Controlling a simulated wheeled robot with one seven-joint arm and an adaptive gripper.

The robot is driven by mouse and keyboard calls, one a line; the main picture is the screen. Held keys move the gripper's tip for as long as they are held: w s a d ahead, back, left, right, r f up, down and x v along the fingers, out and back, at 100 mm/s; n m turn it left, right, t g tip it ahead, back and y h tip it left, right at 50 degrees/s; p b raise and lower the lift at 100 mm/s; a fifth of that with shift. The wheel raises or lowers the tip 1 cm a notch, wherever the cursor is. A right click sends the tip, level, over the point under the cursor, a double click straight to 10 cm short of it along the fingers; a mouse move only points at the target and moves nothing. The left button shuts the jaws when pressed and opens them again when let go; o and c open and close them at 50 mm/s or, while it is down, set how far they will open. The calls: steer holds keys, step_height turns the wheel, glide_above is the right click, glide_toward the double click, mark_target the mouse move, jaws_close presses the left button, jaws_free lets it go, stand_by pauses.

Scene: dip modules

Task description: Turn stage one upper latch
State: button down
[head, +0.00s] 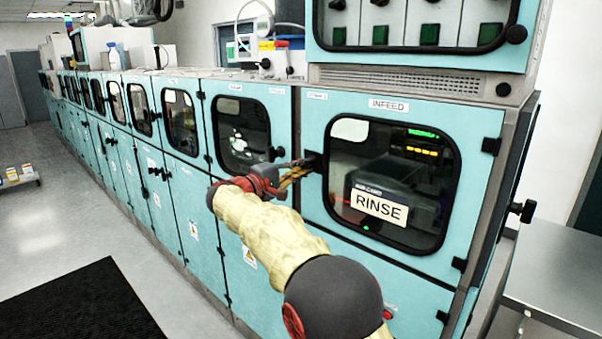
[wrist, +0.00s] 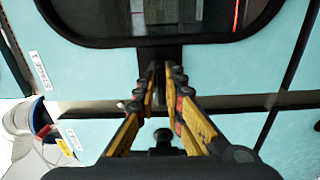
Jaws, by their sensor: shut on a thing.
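The upper door with the INFEED label (head: 389,104) has a dark window and a small black latch (head: 312,161) at its left edge. My gripper (head: 304,166) is at this latch, its yellow fingers reaching in from the left. In the wrist view the fingers of my gripper (wrist: 164,75) come together on the black latch (wrist: 173,54), below the dark window frame. The fingertips hide part of the latch, so its exact angle is hard to tell.
The neighbouring door (head: 240,112) has its own black knob (head: 278,152) close to my gripper. A row of teal cabinets runs back to the left. A metal table (head: 560,285) stands at right. A black mat (head: 85,310) lies on the open floor at left.

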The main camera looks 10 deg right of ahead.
steer(key=shift+f, duration=0.1)
stand_by(0.3)
steer(key=c, duration=1.9)
jaws_free()
steer(key=v, duration=1.2)
